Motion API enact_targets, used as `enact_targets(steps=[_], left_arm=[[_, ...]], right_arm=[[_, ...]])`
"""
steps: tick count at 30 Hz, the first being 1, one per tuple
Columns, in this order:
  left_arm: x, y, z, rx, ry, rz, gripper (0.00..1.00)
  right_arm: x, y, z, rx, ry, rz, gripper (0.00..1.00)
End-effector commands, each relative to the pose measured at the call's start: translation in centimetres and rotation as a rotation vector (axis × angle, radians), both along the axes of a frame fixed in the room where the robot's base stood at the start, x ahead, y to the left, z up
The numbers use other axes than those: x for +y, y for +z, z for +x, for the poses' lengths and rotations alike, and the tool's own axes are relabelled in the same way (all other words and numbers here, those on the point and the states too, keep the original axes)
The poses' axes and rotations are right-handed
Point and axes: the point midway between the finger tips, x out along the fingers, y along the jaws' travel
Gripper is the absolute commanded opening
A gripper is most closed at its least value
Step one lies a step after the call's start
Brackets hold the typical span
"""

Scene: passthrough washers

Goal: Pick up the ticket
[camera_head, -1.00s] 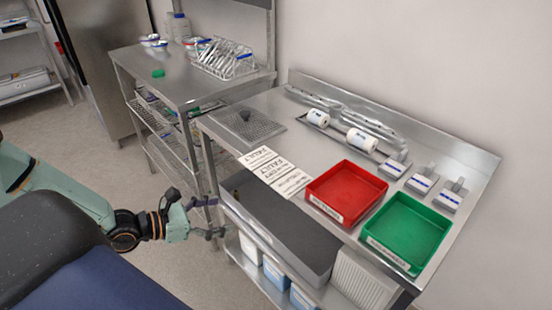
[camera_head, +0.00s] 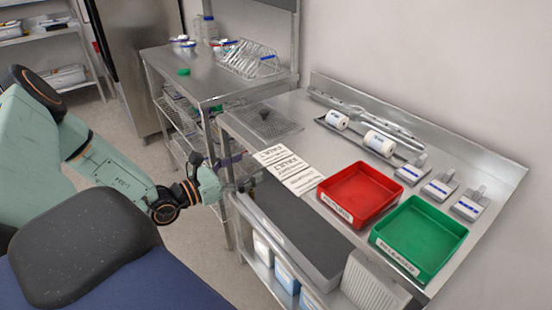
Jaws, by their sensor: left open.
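White paper tickets with black print, one reading something like "FAULTY" (camera_head: 285,162), lie flat in a row along the front edge of the steel bench (camera_head: 310,130), left of the red tray. My left gripper (camera_head: 240,172) is open and empty at the bench's front edge, just left of the tickets and apart from them. Its fingers point right toward them. Part of the gripper is hidden behind its own wrist and palm. My right gripper is not in view.
A red tray (camera_head: 322,191) and a green tray (camera_head: 375,240) stand right of the tickets. White rolls (camera_head: 379,143) and small blocks (camera_head: 440,187) sit behind. A perforated mat (camera_head: 265,123) lies to the left. A dark drawer-like box (camera_head: 300,232) is below the front edge.

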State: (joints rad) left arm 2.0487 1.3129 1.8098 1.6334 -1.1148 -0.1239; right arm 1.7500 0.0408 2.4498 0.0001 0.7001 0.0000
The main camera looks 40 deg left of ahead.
Motion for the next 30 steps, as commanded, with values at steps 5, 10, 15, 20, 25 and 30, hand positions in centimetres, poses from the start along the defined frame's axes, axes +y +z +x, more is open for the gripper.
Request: enact_targets(steps=[5,10,15,20,25,30], left_arm=[[-0.6,-0.5,2.2,0.003,-0.005,0.004,0.83],[-1.1,-0.4,3.4,0.001,-0.004,0.002,0.83],[-1.1,-0.2,3.6,0.001,-0.001,0.000,0.83],[-1.1,-0.2,3.6,0.001,-0.001,0.000,0.80],[-1.0,-0.2,3.6,0.001,-0.001,0.000,0.65],[-1.0,-0.2,3.6,0.001,-0.002,0.000,0.51]], right_arm=[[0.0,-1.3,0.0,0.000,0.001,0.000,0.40],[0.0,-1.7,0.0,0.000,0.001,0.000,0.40],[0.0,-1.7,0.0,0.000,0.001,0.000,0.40],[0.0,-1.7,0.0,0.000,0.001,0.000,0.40],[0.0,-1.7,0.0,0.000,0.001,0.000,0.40],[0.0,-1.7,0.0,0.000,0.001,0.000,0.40]])
